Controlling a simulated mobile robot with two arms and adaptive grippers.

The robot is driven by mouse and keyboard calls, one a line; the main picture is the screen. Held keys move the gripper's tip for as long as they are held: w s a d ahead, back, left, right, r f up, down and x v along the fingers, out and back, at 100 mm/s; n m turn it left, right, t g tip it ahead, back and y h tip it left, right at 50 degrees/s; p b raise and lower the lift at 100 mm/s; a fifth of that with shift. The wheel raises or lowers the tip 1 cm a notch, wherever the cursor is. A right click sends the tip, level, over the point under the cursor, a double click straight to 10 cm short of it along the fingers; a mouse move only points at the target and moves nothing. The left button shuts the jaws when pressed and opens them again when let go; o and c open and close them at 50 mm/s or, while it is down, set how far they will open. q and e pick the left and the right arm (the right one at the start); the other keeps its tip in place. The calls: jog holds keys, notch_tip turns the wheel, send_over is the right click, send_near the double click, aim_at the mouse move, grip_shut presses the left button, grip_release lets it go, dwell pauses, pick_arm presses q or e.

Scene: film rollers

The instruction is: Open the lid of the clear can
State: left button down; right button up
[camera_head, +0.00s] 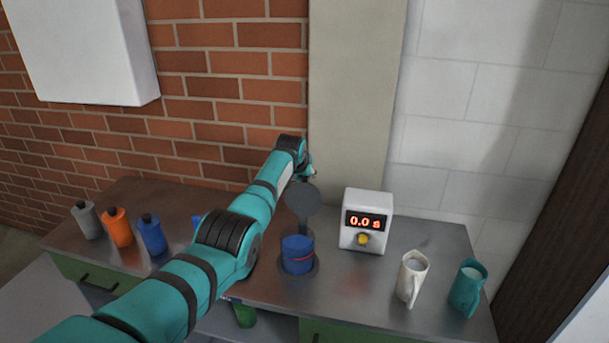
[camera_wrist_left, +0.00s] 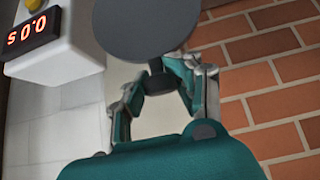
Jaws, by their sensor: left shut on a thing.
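A blue can with a thin red band (camera_head: 297,256) stands upright on a dark round base on the metal counter; I cannot tell whether its wall is clear. A dark grey round lid (camera_head: 303,199) is tipped up on edge above and behind the can, apart from its top. My left gripper (camera_head: 311,173) is behind the lid, mostly hidden in the head view. In the left wrist view the gripper (camera_wrist_left: 160,85) is shut on the lid's small dark knob (camera_wrist_left: 156,66), and the lid's disc (camera_wrist_left: 145,25) shows beyond it. My right gripper is not in view.
A white timer box (camera_head: 367,219) reading 0.0 s stands right of the can. A white jug (camera_head: 411,279) and a teal jug (camera_head: 468,288) are further right. Grey, orange (camera_head: 117,228) and blue (camera_head: 151,236) bottles stand at the left. A brick wall (camera_head: 220,75) rises behind.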

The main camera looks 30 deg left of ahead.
pick_arm(q)
jog(key=shift+w+a+r, duration=0.1)
jog(key=shift+w+r, duration=0.1)
jog(key=shift+r, duration=0.3)
jog(key=c, duration=1.3)
grip_release()
jog(key=shift+c, duration=0.2)
jog(key=o, duration=0.3)
jog(key=shift+s+f, duration=0.1)
jog(key=shift+f, duration=0.2)
jog(key=shift+s, duration=0.1)
jog(key=v, duration=1.2)
